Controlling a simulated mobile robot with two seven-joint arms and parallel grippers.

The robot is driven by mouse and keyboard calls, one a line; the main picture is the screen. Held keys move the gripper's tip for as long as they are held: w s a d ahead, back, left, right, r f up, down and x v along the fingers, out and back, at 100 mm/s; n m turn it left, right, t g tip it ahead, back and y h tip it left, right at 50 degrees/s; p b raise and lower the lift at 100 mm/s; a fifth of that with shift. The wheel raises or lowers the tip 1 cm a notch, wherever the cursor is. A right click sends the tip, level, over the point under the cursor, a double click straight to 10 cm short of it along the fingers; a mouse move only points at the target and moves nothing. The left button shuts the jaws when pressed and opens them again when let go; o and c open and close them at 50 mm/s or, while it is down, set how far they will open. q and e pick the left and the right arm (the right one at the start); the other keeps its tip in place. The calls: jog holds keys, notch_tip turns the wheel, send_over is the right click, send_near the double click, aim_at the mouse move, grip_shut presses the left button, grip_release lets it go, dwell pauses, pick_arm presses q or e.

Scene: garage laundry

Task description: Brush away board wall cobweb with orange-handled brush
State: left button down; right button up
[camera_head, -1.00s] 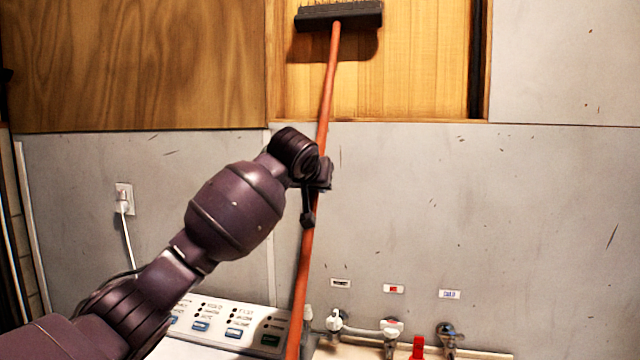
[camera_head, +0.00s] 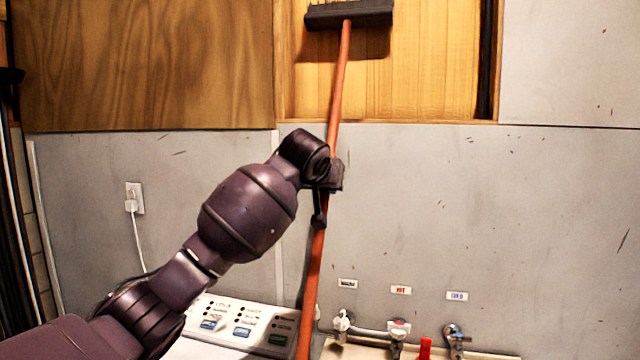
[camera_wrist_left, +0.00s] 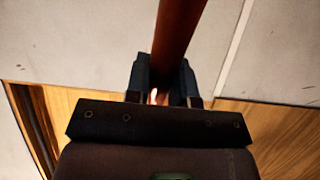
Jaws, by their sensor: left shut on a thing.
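The orange-handled brush (camera_head: 339,85) stands nearly upright in the head view, its dark wide head (camera_head: 349,14) at the top in front of the light wooden board wall (camera_head: 420,70). My left gripper (camera_head: 322,190) is shut on the orange handle about midway along it. The left wrist view shows the handle (camera_wrist_left: 180,30) between the two dark fingers (camera_wrist_left: 162,85). I cannot make out a cobweb on the boards. Whether the brush head touches the wall cannot be told. My right gripper is not in view.
A washing machine panel (camera_head: 240,325) is below at the left. Taps (camera_head: 398,330) and a red object (camera_head: 425,348) line the bottom right. An outlet with a plugged cord (camera_head: 134,198) is on the grey wall (camera_head: 480,200), which is otherwise mostly clear.

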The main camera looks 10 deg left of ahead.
pick_arm(q)
jog(key=shift+d+r, duration=0.1)
jog(key=shift+d, duration=0.4)
jog(key=shift+a, duration=0.1)
jog(key=shift+a, duration=0.75)
jog(key=shift+s, duration=0.1)
jog(key=shift+s+b, duration=0.3)
jog(key=shift+s, duration=0.35)
